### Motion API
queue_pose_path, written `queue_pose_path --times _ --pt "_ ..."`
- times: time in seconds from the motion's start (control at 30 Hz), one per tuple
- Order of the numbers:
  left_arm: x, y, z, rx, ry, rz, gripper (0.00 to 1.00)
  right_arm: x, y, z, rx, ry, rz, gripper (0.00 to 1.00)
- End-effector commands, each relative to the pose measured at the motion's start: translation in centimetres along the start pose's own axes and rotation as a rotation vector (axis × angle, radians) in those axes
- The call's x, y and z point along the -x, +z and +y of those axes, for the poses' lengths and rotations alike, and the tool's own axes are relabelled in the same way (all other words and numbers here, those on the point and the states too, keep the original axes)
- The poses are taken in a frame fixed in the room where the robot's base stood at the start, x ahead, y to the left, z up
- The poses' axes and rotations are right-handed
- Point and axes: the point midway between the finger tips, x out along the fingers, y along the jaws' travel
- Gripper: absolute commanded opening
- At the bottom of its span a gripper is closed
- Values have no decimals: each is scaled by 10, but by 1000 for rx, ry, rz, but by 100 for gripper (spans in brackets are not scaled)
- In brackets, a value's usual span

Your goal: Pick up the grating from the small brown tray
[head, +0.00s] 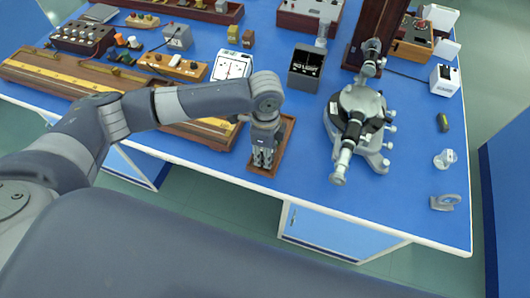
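The small brown tray (283,150) lies near the front edge of the blue table. My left gripper (262,163) points down over it and covers much of its middle. The two fingers look close together at their tips; whether anything is between them is too small to tell. I cannot make out the grating; the gripper may hide it. My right gripper is not in view.
A grey spectrometer (355,112) stands right of the tray. A black box (306,68) and a white-faced meter (233,67) stand behind it. Long wooden instruments fill the left side. A small glass piece (445,158) and a grey holder (445,202) sit at the right.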

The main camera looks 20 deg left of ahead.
Motion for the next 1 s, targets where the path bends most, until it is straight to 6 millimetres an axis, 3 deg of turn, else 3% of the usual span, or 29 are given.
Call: queue_pose_path --times 0.27,0.43,0.83,1.0 --pt "-6 0 0 -1 0 0 35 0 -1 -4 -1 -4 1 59" --pt "-6 0 0 -1 0 0 1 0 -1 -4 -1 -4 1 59" --pt "-4 0 0 -1 -1 1 0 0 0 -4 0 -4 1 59" --pt "17 -1 -1 -2 -5 2 0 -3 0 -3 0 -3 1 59"
